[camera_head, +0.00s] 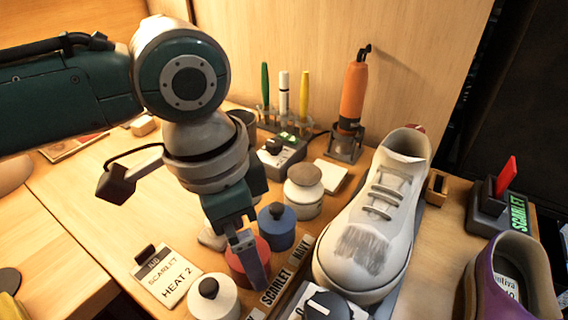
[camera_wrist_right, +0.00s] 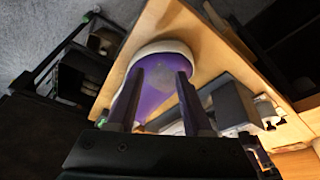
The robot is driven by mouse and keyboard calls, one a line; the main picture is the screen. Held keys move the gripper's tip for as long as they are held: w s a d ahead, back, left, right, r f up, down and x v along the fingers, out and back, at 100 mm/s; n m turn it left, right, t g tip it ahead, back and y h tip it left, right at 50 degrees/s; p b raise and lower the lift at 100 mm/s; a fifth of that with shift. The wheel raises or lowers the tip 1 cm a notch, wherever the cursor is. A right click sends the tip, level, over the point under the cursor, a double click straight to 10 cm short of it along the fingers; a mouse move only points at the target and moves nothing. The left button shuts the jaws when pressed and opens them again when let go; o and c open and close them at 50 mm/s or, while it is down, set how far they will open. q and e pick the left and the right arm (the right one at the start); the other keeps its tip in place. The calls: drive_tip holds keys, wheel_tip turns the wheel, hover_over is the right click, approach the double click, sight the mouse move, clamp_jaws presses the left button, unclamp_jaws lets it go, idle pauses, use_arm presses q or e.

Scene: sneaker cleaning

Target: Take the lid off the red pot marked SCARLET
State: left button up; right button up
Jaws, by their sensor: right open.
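The red pot (camera_head: 236,274) stands on the table near the front middle, behind a label strip (camera_head: 277,287) reading SCARLET. My left gripper (camera_head: 250,268) points down over the red pot, with its fingers in front of the pot's top. They hide the lid, so I cannot tell whether they touch or hold it. My right gripper (camera_wrist_right: 155,92) is open in the right wrist view, its two fingers apart. A purple sneaker (camera_wrist_right: 160,97) lies beyond and between those fingers.
A blue pot (camera_head: 279,236) stands close behind the red one, and a white pot (camera_head: 213,303) in front to the left. A wide pale jar (camera_head: 304,198) and a white sneaker (camera_head: 372,245) are to the right. A card (camera_head: 166,276) reads SCARLET HEAT 2.

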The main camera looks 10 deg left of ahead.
use_arm(q)
drive_tip(key=shift+c, duration=0.2)
drive_tip(key=c, duration=1.3)
use_arm(e)
drive_tip(key=shift+d, duration=0.1)
use_arm(q)
drive_tip(key=shift+r, duration=0.15)
drive_tip(key=shift+c, duration=0.2)
